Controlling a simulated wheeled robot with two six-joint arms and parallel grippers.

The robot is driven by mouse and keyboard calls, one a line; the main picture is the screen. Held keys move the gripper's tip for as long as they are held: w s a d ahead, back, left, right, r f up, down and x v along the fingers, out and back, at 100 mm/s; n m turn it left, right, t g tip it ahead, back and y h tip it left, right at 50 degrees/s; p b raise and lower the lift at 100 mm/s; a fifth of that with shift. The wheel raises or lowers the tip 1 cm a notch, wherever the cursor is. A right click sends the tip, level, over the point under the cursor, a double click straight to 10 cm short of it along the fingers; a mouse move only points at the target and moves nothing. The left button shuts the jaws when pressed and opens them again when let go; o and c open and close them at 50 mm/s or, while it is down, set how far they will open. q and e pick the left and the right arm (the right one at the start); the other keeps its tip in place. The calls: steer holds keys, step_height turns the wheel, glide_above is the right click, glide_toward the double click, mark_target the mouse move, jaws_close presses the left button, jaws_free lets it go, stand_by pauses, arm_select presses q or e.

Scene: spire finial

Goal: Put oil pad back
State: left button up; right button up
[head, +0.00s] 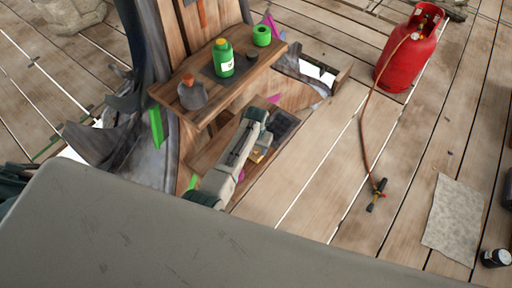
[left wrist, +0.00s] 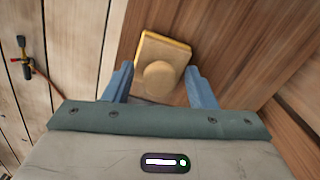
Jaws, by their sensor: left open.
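The oil pad, a pale yellow block with a round knob, shows in the left wrist view (left wrist: 160,62) on a brown wooden surface. In the head view only a small yellowish part of it (head: 258,155) shows beside my arm, on the lower wooden shelf (head: 237,187). My left gripper (left wrist: 159,82) is open, with one blue finger on each side of the pad's knob end. Whether the fingers touch the pad cannot be told. In the head view my arm hides much of the left gripper (head: 264,145). My right gripper is not in view.
An upper wooden shelf (head: 255,88) holds a green bottle (head: 223,60), a green ring-shaped item (head: 262,36) and a grey flask (head: 192,94). A dark tray (head: 285,124) lies beyond my gripper. A red gas cylinder (head: 407,52) with hose and torch (head: 377,194) stands right.

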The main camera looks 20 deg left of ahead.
arm_select(q)
step_height(320, 180, up, 12)
steer(key=p, duration=0.1)
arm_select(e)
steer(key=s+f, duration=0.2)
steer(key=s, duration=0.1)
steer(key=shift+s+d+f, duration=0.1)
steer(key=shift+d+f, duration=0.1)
